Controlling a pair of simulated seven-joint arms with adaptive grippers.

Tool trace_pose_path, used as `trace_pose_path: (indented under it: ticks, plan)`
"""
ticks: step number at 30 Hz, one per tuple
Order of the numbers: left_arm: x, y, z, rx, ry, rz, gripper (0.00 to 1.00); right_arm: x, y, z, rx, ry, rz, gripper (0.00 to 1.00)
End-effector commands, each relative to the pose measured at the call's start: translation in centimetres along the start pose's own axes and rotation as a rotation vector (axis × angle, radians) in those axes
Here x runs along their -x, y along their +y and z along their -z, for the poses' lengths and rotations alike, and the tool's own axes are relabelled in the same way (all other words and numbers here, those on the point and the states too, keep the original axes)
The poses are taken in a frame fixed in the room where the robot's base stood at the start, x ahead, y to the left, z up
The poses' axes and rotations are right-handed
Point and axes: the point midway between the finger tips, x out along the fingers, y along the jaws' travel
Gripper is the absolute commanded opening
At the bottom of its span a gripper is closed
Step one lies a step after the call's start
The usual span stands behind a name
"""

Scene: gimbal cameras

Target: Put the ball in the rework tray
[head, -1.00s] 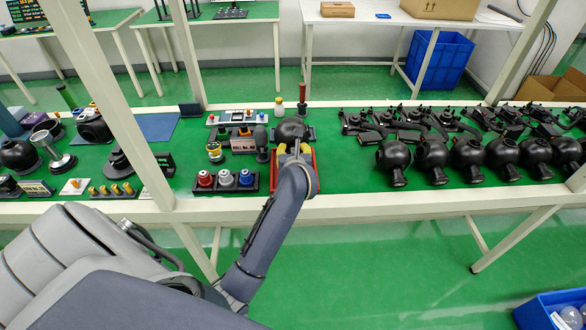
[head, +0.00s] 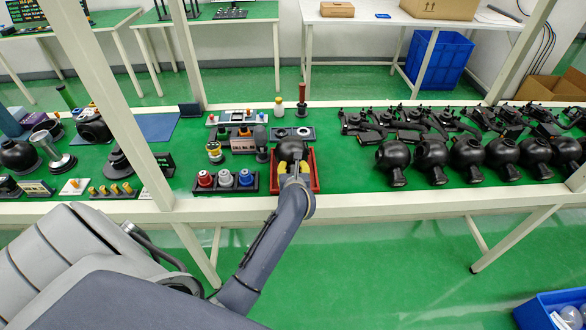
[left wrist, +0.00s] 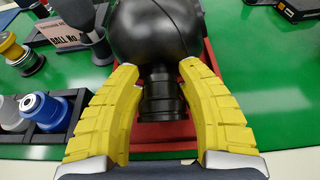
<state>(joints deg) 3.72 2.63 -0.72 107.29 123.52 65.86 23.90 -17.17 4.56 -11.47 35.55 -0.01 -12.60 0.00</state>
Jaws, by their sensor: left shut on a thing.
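The black ball (head: 290,149) with a short ribbed neck is held over the red rework tray (head: 315,180) on the green bench. In the left wrist view the ball (left wrist: 155,30) fills the top middle, its neck pointing toward me. My left gripper (head: 293,168) has its yellow fingers shut around the neck; the fingers also show on both sides of it in the left wrist view (left wrist: 168,100). The red tray (left wrist: 150,142) shows below and beside the ball there. Whether the ball touches the tray floor cannot be told. My right gripper is not in view.
Left of the tray is a black holder (head: 226,190) with red, white and blue knobs. A sign block (head: 243,144) and a flat dark stand (head: 303,133) lie behind. Several similar black balls (head: 432,155) line the bench at right. Bare green bench lies between.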

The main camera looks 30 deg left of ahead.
Motion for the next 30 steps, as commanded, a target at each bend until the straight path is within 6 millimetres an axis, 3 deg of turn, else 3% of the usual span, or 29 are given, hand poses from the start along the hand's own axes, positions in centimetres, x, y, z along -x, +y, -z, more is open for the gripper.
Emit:
trace_pose_path:
  ticks: [9, 10, 16, 26, 30]
  plan:
    - [-0.1, 0.0, 0.1, -0.001, -0.003, 0.0, 0.0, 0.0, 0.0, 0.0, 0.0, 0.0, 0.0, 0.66]
    - [-0.1, 0.0, 0.3, -0.001, 0.0, 0.0, 0.41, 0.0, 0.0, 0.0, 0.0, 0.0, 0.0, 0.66]
    - [-0.1, 0.0, 0.2, -0.001, 0.0, 0.0, 0.64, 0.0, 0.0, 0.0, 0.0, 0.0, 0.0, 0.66]
    - [0.0, 0.0, -0.1, 0.001, -0.001, 0.0, 0.65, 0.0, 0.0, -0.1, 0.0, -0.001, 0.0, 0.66]
    - [1.4, 0.0, 0.0, -0.001, -0.001, 0.001, 0.65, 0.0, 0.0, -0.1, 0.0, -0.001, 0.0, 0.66]
